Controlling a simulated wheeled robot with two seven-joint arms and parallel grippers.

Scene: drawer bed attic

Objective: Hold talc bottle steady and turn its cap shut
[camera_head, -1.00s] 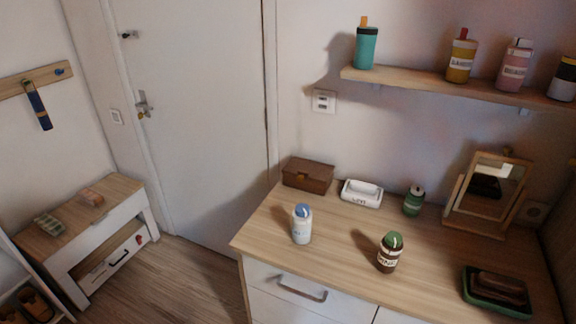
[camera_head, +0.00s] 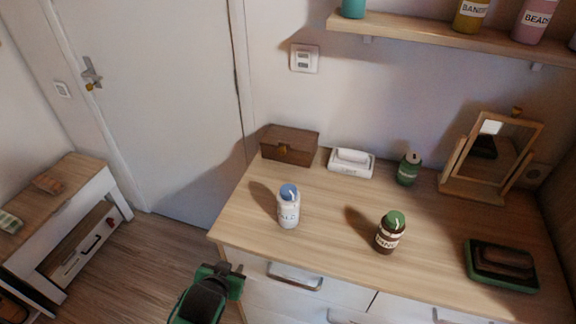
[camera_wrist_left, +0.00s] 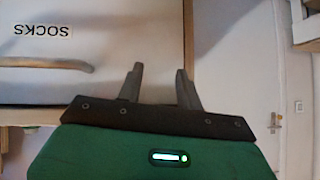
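The talc bottle (camera_head: 288,212) is white with a label that ends in "ALC" and stands upright near the dresser's left front in the head view. Its blue cap (camera_head: 289,191) sits on top; I cannot tell how tight it is. My left gripper (camera_head: 240,274) is low in front of the dresser, below and left of the bottle and apart from it. In the left wrist view its two fingers (camera_wrist_left: 160,76) are parted with nothing between them. My right gripper is not in view.
A brown bottle with a green cap (camera_head: 390,236) stands to the right on the dresser top (camera_head: 335,235). Behind are a brown box (camera_head: 288,146), a white dish (camera_head: 351,168), a green bottle (camera_head: 408,171) and a mirror (camera_head: 490,165). A green tray (camera_head: 477,277) lies far right.

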